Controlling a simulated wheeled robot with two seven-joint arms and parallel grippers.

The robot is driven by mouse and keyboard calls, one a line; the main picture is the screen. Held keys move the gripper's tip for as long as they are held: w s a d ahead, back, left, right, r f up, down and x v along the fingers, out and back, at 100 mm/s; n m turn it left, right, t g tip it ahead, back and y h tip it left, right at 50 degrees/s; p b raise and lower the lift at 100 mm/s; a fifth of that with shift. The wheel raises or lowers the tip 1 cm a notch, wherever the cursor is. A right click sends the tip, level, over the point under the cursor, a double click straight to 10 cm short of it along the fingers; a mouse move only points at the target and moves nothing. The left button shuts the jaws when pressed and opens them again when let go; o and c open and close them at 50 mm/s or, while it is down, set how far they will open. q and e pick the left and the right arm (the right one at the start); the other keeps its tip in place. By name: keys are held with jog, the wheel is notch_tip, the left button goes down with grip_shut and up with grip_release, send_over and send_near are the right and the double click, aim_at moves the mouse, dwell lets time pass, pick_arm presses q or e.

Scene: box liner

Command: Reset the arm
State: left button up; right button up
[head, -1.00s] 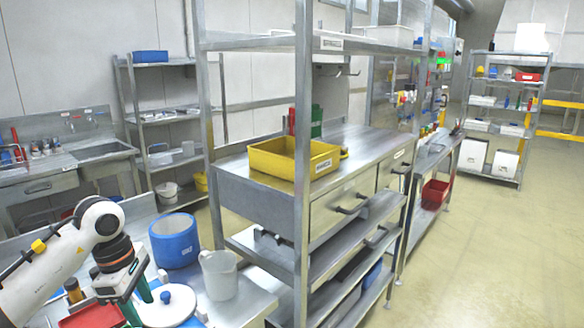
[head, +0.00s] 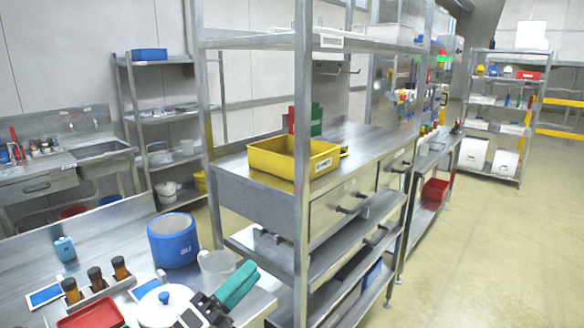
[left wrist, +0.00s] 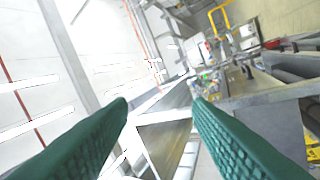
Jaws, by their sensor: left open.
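My left gripper (head: 240,285) is at the bottom of the head view, with its green fingers pointing up and right, above the right part of the near steel table (head: 115,230). In the left wrist view its two green fingers (left wrist: 160,108) are wide apart with nothing between them. The view between them looks tilted across the room. The rest of my left arm is mostly below the head view's edge. My right gripper is in neither view.
On the near table stand a blue tub (head: 173,241), a clear jug (head: 217,268) close behind my left gripper, a white lidded pot (head: 165,306), brown bottles (head: 96,279) and a red tray (head: 90,316). A steel rack post (head: 302,150) rises to the right. Open floor (head: 480,260) lies right.

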pick_arm(q)
jog(key=s+a+f+n+g+y, duration=0.1)
jog(key=s+a+f+n+y, duration=0.2)
jog(key=a+f+n+y, duration=0.8)
jog(key=s+a+f+n+g+y, duration=0.1)
jog(key=s+a+f+n+y, duration=0.15)
jog(key=f+n+y, duration=0.85)
jog(key=s+f+n+g+h, duration=0.3)
jog(key=s+f+n+g, duration=0.15)
jog(key=s, duration=0.55)
jog(key=s+f+n+g+h, duration=0.2)
jog(key=s+f+n+g, duration=0.3)
jog(key=s, duration=0.4)
notch_tip(320, 180, down, 26)
jog(key=s+m+g, duration=0.1)
jog(key=s+g, duration=0.1)
jog(key=s+a+f+g, duration=0.1)
jog(key=s+a+f, duration=0.1)
jog(key=s+f, duration=1.3)
jog(key=shift+s+f, duration=0.2)
jog(key=shift+s, duration=0.2)
jog(key=shift+m, duration=0.25)
jog(key=shift+c, duration=1.1)
jog(key=shift+s+a, duration=0.1)
jog(key=shift+s, duration=0.05)
